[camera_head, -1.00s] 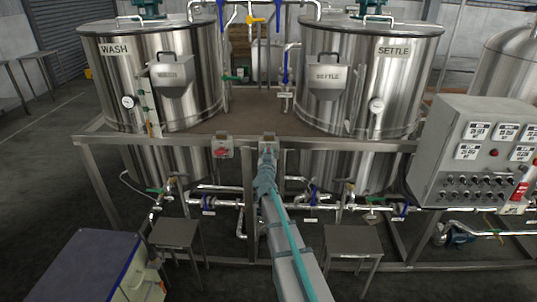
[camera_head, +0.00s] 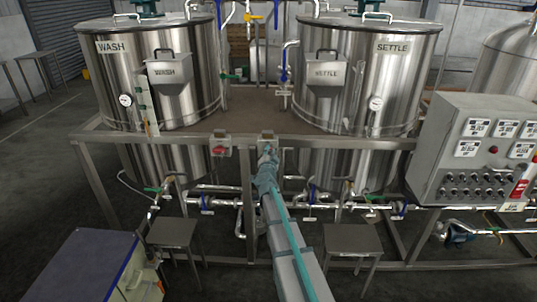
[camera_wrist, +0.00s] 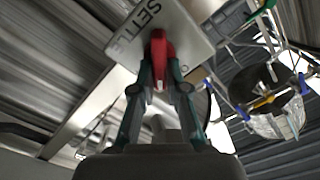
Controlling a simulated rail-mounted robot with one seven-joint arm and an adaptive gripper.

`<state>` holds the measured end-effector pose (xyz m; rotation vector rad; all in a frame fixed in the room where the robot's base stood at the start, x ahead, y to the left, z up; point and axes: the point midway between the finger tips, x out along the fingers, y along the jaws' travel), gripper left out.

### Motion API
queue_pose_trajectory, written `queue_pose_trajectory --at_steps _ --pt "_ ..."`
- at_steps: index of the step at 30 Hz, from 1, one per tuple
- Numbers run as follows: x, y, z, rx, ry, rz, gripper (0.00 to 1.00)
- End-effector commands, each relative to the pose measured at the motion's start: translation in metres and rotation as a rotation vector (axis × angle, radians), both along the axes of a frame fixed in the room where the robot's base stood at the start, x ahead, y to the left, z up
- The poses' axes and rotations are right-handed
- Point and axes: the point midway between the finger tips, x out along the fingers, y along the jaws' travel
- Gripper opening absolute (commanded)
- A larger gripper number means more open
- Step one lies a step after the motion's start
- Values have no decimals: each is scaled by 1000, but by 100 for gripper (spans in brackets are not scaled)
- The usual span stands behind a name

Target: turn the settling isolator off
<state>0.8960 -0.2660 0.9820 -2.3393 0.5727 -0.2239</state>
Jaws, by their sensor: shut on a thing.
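The settling isolator (camera_head: 267,135) is a small grey box on the front frame rail, mostly hidden behind my arm in the head view. In the wrist view its plate (camera_wrist: 180,30) carries the word SETTLE and a red handle (camera_wrist: 160,48). My gripper (camera_wrist: 160,75) has its two fingers closed on either side of the red handle. In the head view my gripper (camera_head: 267,155) is right at the isolator box. The wrist view shows the plate tilted in the picture.
A second isolator with a red handle (camera_head: 219,150) sits on the rail to the left. The WASH tank (camera_head: 190,100) and SETTLE tank (camera_head: 395,75) stand behind the rail. A control panel (camera_head: 470,150) is at the right. Pipes and valves run below.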

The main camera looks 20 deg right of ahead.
Motion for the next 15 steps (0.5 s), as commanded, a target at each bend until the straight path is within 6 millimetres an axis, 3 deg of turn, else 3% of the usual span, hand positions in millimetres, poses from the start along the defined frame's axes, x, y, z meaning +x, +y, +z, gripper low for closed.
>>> queue_pose_trajectory --at_steps 15 --pt "-2 -3 -8 431 -225 0 0"
